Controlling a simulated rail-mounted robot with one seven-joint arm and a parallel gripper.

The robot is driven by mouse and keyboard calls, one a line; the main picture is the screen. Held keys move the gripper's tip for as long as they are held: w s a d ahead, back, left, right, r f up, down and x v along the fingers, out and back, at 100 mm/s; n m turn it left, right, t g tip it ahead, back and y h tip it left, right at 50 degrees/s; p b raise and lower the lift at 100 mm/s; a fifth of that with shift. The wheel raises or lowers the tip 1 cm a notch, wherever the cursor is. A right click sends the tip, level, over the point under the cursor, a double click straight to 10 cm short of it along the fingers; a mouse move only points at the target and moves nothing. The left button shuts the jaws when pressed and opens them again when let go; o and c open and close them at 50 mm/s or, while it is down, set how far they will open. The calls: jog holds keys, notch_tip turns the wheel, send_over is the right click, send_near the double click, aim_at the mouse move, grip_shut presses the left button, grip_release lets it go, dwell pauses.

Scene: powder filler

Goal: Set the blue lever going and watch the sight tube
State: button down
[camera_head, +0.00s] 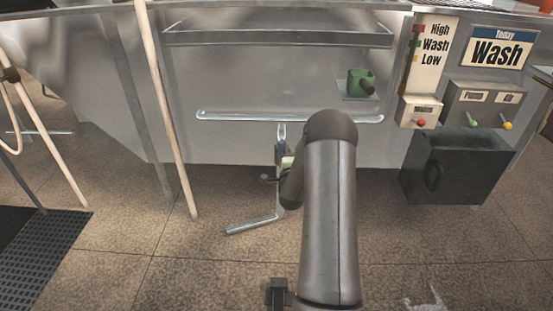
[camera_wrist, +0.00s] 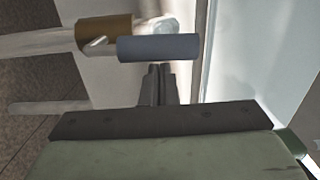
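In the wrist view a blue cylindrical grip (camera_wrist: 158,47), which looks like the blue lever's handle, lies crosswise, with a brown collar (camera_wrist: 103,33) beside it. My gripper (camera_wrist: 158,72) has its dark fingers close together, seemingly shut, with the tips at the blue grip's near edge. I cannot tell whether they touch it. In the head view my arm hides the blue lever, and the fingers are not clear. The sight tube (camera_head: 411,58) appears as a narrow upright strip with coloured marks beside the "High Wash Low" plate (camera_head: 436,48); its level is too small to read.
A "Today Wash" sign (camera_head: 496,53) hangs at right. Below are a red knob (camera_head: 421,123), a green knob (camera_head: 472,123) and a yellow knob (camera_head: 506,125). A black box (camera_head: 455,170) hangs under them. A metal rail (camera_head: 240,116) and a pale pole (camera_head: 165,110) stand nearby.

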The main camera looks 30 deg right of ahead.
jog(key=shift+a, duration=0.1)
dwell(0.5)
jog(key=s+a+p, duration=0.1)
jog(key=s+a, duration=0.1)
jog(key=s, duration=0.9)
jog(key=shift+s+a+p, duration=0.15)
jog(key=shift+a+p, duration=0.2)
